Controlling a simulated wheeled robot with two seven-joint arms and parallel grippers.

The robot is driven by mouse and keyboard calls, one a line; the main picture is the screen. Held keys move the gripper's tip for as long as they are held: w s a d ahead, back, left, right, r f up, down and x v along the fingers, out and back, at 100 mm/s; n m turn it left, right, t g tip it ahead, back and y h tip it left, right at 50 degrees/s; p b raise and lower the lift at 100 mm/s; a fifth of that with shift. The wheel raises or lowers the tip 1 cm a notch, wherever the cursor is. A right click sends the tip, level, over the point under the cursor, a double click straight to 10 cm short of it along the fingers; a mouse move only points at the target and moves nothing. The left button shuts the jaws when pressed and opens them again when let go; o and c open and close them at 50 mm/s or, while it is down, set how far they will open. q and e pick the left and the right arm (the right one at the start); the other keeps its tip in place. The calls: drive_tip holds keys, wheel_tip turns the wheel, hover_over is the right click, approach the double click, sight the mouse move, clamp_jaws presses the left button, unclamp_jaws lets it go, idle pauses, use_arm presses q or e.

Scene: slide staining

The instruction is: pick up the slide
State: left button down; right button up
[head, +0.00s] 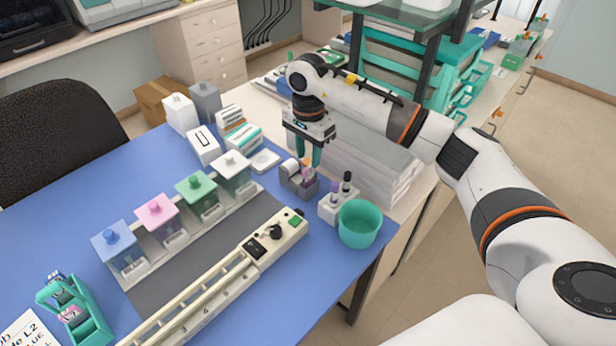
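I cannot make out a single slide for certain; it is too small or hidden in this view. My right gripper (309,162) reaches in from the right and points down, its teal fingers a little apart with nothing visible between them. It hangs over the back right of the blue mat, above or just behind a small grey holder (298,184). Small white-and-teal boxes (240,134) stand farther left. My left gripper is not in view.
Staining jars with blue (112,243), pink (157,212), green (196,187) and white (233,165) lids stand in a row. A long rail device (225,275) lies in front. A green cup (358,223) stands near the right edge, a teal rack (75,312) at lower left.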

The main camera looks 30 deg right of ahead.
sight(308, 168)
wheel_tip(308, 168, down, 4)
drive_tip(key=shift+s+a+f+p, duration=0.1)
drive_tip(key=shift+s+p, duration=0.05)
drive_tip(key=shift+p, duration=0.95)
drive_tip(key=shift+f, duration=0.65)
clamp_jaws()
